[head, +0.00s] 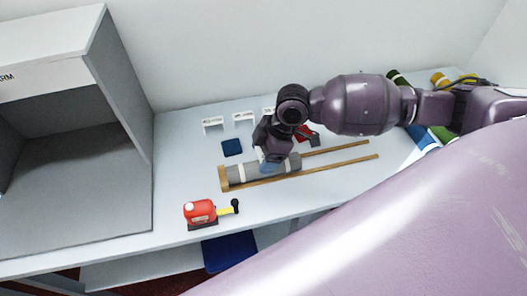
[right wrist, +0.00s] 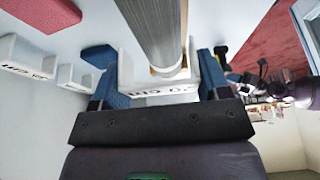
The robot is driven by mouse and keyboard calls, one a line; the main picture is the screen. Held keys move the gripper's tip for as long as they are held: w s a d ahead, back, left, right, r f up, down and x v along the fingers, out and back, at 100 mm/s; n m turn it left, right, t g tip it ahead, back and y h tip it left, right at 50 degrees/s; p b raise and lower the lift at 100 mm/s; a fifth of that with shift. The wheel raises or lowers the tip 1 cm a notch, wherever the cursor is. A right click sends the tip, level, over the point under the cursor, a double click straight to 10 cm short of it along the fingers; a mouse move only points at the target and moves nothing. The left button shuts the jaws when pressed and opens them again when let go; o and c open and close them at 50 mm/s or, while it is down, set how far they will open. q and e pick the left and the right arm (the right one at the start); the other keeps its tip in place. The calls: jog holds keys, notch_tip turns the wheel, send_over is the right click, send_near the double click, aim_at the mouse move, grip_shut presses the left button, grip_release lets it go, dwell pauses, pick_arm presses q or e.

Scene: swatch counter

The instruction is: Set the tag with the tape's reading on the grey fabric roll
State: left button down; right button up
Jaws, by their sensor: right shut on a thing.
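The grey fabric roll (head: 245,172) lies on a wooden rack with two long rails. It also shows from close up in the right wrist view (right wrist: 150,25). My right gripper (head: 267,162) is over the middle of the roll, with its blue fingers pointing down. It is shut on a white printed tag (right wrist: 160,98), whose sides stand on either side of the roll in the right wrist view; I cannot tell if they touch. Its lettering is upside down and too small to read surely. The red tape measure (head: 200,211), with a short yellow tape out, stands at the front. My left gripper is not in view.
White tags stand behind the rack, one at the left (head: 212,125) and one beside it (head: 243,119). A dark blue swatch (head: 232,147) and a red one (head: 303,132) lie near. Coloured rolls lie at the right. A grey open cabinet (head: 75,180) stands left.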

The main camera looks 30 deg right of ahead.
jog(key=shift+f+b, duration=0.55)
jog(key=shift+f, duration=1.3)
jog(key=o, duration=1)
jog(key=shift+d+r, duration=0.1)
jog(key=shift+r, duration=0.15)
jog(key=p+v, duration=0.1)
jog(key=v, duration=0.8)
jog(key=shift+s+d+r, duration=0.1)
jog(key=shift+d+r, duration=0.1)
jog(key=shift+r, duration=0.4)
